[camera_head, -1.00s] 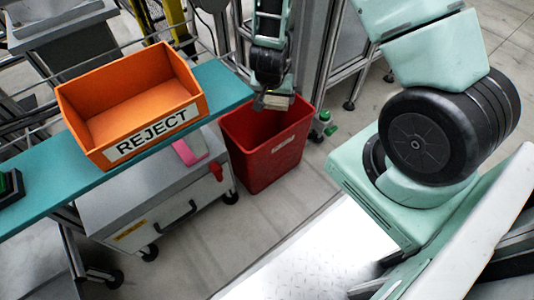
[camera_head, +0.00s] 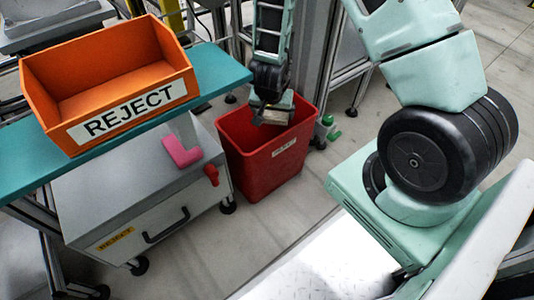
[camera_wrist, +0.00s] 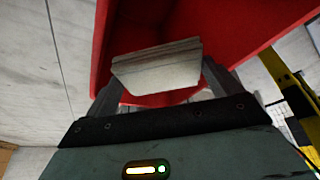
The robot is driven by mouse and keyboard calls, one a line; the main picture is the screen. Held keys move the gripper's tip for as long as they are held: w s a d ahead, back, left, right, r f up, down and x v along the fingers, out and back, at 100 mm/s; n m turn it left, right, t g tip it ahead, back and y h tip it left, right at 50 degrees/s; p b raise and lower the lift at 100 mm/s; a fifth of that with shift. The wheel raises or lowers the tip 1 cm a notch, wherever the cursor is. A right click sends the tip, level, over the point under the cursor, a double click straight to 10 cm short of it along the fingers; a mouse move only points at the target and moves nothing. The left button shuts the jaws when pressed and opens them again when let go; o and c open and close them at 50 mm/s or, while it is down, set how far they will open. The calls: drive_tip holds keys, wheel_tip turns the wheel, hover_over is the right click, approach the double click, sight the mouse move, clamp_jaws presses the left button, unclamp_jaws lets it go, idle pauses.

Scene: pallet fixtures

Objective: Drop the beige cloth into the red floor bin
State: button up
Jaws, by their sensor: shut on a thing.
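The red floor bin (camera_head: 268,166) stands on the floor in the middle of the head view, upright, with its mouth open upward. My gripper (camera_head: 272,114) is over the bin's mouth, pointing down. It is shut on the beige cloth (camera_head: 276,117), which looks like a small folded block. In the wrist view the cloth (camera_wrist: 157,66) is held between the two fingers, with the red bin (camera_wrist: 240,20) wall behind and around it. The bin's inside bottom is mostly hidden by my gripper and the cloth.
An orange REJECT tray (camera_head: 107,77) sits on a teal shelf (camera_head: 218,72) left of the bin. Below it is a grey wheeled cabinet (camera_head: 110,195) with a pink L-shaped piece (camera_head: 181,152) on top. Metal frame posts stand behind the bin.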

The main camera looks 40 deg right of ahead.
drive_tip(key=o, duration=0.7)
drive_tip(key=p+v, duration=1)
drive_tip(key=v, duration=0.7)
drive_tip(key=shift+s+a+r, duration=0.1)
drive_tip(key=shift+s+r, duration=0.05)
drive_tip(key=shift+r, duration=0.05)
